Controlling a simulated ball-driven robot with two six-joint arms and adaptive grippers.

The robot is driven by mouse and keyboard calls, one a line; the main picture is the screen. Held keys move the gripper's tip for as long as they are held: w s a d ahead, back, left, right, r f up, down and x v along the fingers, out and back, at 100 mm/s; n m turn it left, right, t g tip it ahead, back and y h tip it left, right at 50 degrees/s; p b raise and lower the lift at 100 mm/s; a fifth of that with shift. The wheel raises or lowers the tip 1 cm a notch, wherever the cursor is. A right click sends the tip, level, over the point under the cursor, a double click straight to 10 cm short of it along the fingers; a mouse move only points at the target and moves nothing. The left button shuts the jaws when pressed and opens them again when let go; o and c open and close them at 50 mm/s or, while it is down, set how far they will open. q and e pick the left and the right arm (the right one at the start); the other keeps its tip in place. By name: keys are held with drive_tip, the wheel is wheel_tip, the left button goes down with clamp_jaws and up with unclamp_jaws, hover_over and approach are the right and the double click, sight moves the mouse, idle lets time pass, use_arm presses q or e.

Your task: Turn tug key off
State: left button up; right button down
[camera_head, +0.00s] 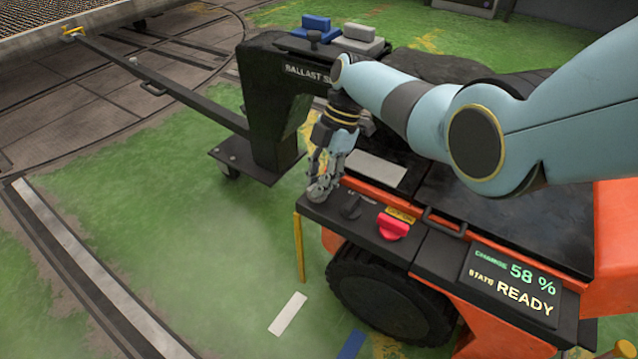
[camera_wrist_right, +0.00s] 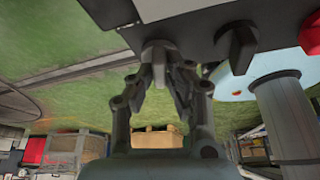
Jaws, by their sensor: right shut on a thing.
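The orange and black tug's control panel (camera_head: 372,232) is in the middle of the head view. My right gripper (camera_head: 319,191) reaches down to the far left end of this panel. In the right wrist view its fingers (camera_wrist_right: 160,75) are shut on a small grey key (camera_wrist_right: 157,48) that sticks out of the panel. In the head view the fingers mostly hide the key, and its exact turn angle is hard to tell. The tug's display (camera_head: 513,285) reads charge 58 % and state READY. My left gripper is not in view.
A black knob (camera_head: 351,207) stands close beside my right gripper, with a red knob (camera_head: 392,227) further right near an OFF-ON label (camera_head: 400,214). A black handle (camera_head: 444,222) lies beyond. A black stand marked BALLAST (camera_head: 262,95) is behind the gripper. Green floor is clear at left.

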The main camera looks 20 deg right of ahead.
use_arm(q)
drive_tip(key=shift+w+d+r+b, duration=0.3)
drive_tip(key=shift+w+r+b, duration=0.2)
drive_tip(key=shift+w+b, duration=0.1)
use_arm(e)
drive_tip(key=shift+n+g+h, duration=0.3)
drive_tip(key=shift+n+g, duration=0.1)
drive_tip(key=shift+n, duration=1)
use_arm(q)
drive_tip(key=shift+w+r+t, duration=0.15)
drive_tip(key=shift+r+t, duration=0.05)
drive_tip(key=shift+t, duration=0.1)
use_arm(e)
drive_tip(key=c, duration=1.3)
unclamp_jaws()
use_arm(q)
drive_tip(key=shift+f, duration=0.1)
use_arm(e)
drive_tip(key=v, duration=1.2)
drive_tip(key=shift+w, duration=0.15)
drive_tip(key=shift+a, duration=0.1)
